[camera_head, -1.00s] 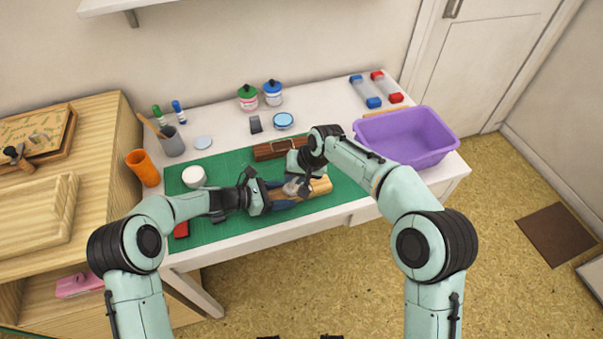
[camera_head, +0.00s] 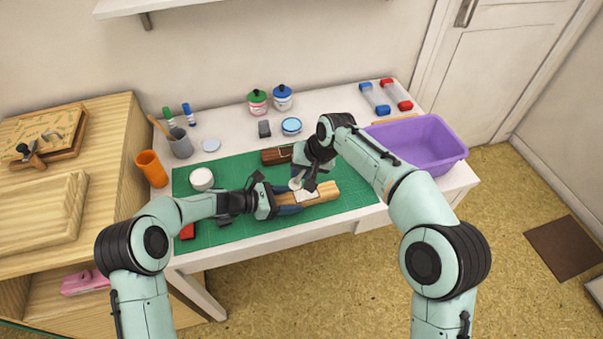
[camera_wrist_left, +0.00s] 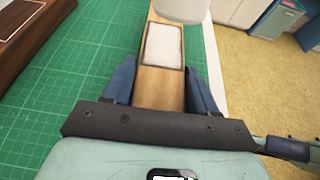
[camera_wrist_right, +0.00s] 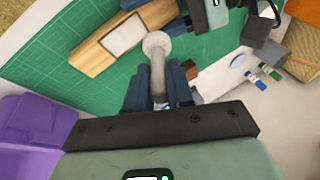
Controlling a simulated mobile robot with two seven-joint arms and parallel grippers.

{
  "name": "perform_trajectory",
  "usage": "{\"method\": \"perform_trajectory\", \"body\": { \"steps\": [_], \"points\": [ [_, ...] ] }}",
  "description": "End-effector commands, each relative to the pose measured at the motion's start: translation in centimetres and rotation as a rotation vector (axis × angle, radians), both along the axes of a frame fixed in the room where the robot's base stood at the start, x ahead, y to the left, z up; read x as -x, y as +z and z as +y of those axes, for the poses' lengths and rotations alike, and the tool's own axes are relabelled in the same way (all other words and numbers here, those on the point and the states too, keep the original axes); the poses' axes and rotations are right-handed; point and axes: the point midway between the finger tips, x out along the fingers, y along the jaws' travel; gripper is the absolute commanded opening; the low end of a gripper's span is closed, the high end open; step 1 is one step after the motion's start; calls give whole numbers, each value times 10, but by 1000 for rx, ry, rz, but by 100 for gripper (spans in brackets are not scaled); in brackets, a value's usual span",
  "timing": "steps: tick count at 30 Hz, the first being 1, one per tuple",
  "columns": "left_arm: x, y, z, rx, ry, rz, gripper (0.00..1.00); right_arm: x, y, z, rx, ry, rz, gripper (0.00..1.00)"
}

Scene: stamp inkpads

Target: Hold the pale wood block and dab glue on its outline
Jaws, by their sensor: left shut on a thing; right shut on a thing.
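The pale wood block (camera_head: 329,190) lies lengthwise on the green mat, with a pale, dark-edged rectangle on its top. My left gripper (camera_head: 289,200) is shut across it; in the left wrist view the blue fingers flank the block (camera_wrist_left: 156,82), below the rectangle (camera_wrist_left: 163,45). My right gripper (camera_head: 307,179) is shut on a pale grey dabber with a round head (camera_wrist_right: 157,44). It holds the dabber over the far side of the block. The head also shows at the top of the left wrist view (camera_wrist_left: 183,8); I cannot tell whether it touches.
A brown block (camera_head: 276,156) lies on the green mat (camera_head: 237,170) behind the grippers. A white round pot (camera_head: 201,179) stands at the mat's left. A purple bin (camera_head: 425,140) is at the right, and several jars stand at the back.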

Motion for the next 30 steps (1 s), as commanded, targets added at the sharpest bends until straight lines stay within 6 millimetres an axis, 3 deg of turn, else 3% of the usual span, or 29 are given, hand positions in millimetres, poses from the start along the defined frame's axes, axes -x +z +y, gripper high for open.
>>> {"method": "perform_trajectory", "body": {
  "steps": [11,12,14,15,25,30],
  "points": [
    [0,0,0,1,0,0,22,0,0,0,0,0,0,0],
    [0,0,0,1,0,0,64,0,0,0,0,0,0,0],
    [0,0,0,1,0,0,83,0,0,0,0,0,0,0],
    [0,0,0,0,0,0,87,0,0,0,0,0,0,0],
    [1,2,4,0,1,0,87,0,0,0,0,0,0,0],
    [7,11,25,-2,3,-2,87,0,0,0,0,0,0,0]
  ]
}}
